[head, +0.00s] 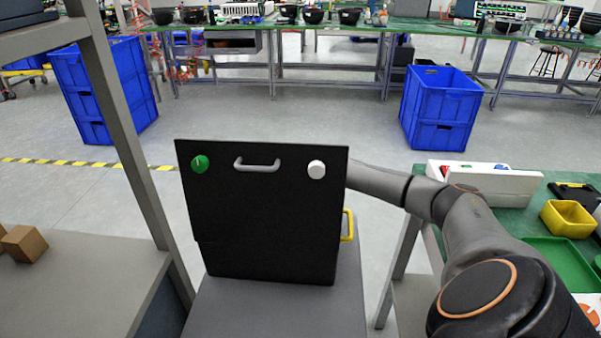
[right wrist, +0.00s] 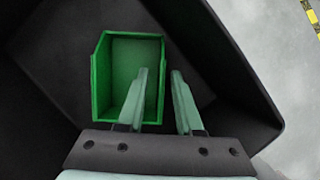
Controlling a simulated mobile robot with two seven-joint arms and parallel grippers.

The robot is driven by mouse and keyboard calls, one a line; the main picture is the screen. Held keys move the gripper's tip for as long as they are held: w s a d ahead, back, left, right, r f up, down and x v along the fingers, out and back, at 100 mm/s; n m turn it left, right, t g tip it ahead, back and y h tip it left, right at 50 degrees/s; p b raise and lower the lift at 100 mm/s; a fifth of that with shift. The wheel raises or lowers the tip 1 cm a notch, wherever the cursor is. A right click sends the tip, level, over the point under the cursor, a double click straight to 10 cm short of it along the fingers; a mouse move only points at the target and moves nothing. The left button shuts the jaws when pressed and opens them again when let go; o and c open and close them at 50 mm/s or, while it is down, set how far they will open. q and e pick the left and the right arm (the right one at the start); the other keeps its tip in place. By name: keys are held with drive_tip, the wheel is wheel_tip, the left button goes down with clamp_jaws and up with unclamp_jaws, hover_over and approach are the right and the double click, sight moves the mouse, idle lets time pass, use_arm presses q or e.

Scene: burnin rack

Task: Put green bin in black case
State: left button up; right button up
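The black case (head: 265,225) stands on a grey surface in the middle of the head view. Its upright black panel, with a grey handle (head: 257,164), faces me and hides the inside. In the right wrist view the green bin (right wrist: 108,75) lies inside the dark case interior (right wrist: 60,75), its open side toward the camera. My right gripper (right wrist: 160,72) has its fingers apart. One finger overlaps the bin's opening and the other is just outside its right wall; contact is unclear. In the head view my right gripper is hidden behind the panel. My left gripper is out of view.
A green-topped table at right holds a yellow bin (head: 568,218), a green tray (head: 562,262) and a white box (head: 485,181). A grey shelf post (head: 130,150) stands at left. Blue crates (head: 440,108) stand on the floor beyond.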

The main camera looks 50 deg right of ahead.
drive_tip(key=shift+r, duration=0.2)
drive_tip(key=p+v, duration=0.1)
drive_tip(key=v, duration=0.3)
drive_tip(key=shift+w+r, duration=0.15)
drive_tip(key=shift+r, duration=0.05)
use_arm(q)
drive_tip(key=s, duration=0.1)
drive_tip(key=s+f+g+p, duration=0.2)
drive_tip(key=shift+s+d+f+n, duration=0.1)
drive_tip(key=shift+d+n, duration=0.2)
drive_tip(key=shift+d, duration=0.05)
use_arm(e)
drive_tip(key=v, duration=0.8)
drive_tip(key=shift+r, duration=0.25)
